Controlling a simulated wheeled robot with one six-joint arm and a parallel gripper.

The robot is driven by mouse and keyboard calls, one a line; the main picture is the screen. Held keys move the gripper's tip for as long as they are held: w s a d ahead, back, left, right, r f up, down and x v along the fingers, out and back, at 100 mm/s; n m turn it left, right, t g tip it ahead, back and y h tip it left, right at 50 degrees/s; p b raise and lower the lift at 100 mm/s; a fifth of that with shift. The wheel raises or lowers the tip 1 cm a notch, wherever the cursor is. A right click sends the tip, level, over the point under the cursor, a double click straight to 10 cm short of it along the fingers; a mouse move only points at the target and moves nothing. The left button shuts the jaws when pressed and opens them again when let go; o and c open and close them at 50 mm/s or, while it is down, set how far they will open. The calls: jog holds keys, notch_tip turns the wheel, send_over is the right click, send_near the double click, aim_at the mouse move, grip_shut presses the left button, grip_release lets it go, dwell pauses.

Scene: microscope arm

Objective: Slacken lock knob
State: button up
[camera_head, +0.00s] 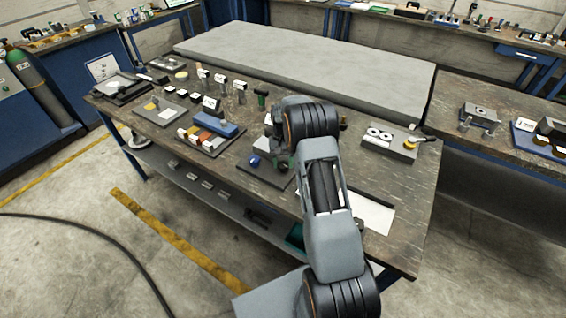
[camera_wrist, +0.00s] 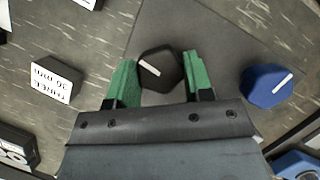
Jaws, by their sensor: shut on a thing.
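In the wrist view a black faceted knob (camera_wrist: 158,72) with a short white mark on top sits between the green fingers of my gripper (camera_wrist: 160,62). The gripper is shut on it, with a finger at its left and right sides. A blue faceted knob (camera_wrist: 267,86) with a white mark stands to the right, clear of the fingers. It also shows in the head view (camera_head: 254,161) on a dark base plate (camera_head: 262,181). In the head view my arm hides most of the black knob and the fingertips. No label on either knob is readable.
A long grey slab (camera_head: 310,65) lies behind.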

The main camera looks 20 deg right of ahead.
jog(key=o, duration=0.9)
jog(key=v, duration=1.4)
jog(key=shift+b, duration=0.3)
